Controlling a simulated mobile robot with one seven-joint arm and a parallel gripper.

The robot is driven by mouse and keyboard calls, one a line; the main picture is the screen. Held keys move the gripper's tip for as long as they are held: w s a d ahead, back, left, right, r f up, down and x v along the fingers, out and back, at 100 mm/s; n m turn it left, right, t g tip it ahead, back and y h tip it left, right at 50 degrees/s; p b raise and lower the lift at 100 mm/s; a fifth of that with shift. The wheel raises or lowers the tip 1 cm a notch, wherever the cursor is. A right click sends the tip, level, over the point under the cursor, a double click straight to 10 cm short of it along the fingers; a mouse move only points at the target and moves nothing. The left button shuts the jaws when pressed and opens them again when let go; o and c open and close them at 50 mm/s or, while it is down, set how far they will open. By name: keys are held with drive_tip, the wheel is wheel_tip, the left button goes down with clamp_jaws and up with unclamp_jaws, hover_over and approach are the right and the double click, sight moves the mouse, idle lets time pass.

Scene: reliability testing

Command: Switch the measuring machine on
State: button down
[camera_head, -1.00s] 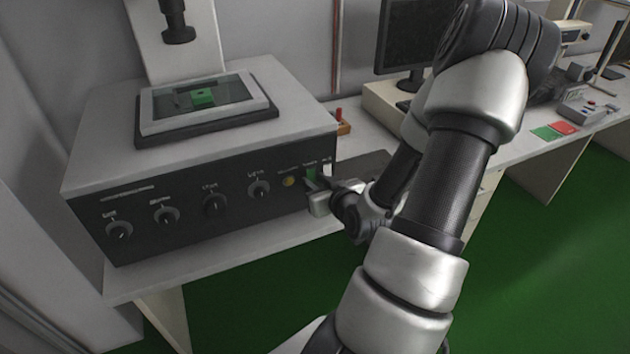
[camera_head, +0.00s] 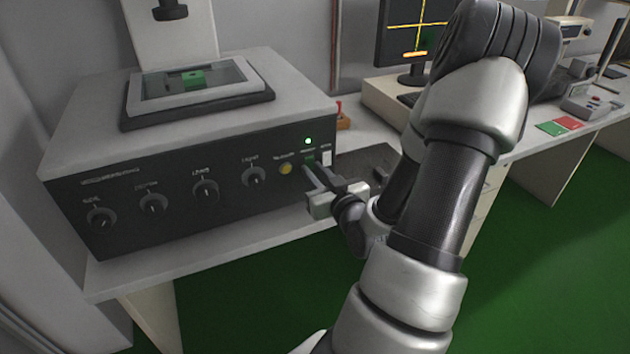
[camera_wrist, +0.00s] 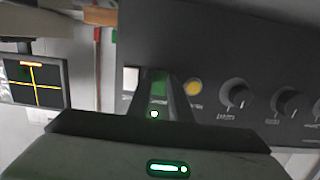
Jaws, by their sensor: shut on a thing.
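The measuring machine (camera_head: 130,185) is a grey box with a dark front panel, several knobs, a yellow button (camera_head: 286,169) and a green switch at its right end. A small green lamp (camera_head: 308,141) above the switch is lit. My gripper (camera_head: 314,174) is at the panel's right end, its fingers shut on the green switch (camera_wrist: 158,86), which shows between them in the wrist view. The monitor (camera_head: 413,30) behind shows a yellow cross on a dark screen. The fingers partly hide the switch in the head view.
A glass stage with a small green part (camera_head: 192,79) sits on top of the machine below a column. A white switch (camera_head: 326,158) is right beside the green one. Green and red cards (camera_head: 558,126) lie on the right bench.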

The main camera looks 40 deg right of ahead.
drive_tip(key=shift+r, duration=0.1)
drive_tip(key=c, duration=1.9)
unclamp_jaws()
drive_tip(key=shift+o, duration=0.2)
drive_tip(key=p+v, duration=1.5)
drive_tip(key=v, duration=0.2)
drive_tip(key=shift+a+p, duration=0.2)
drive_tip(key=shift+p, duration=0.2)
drive_tip(key=shift+s, duration=0.15)
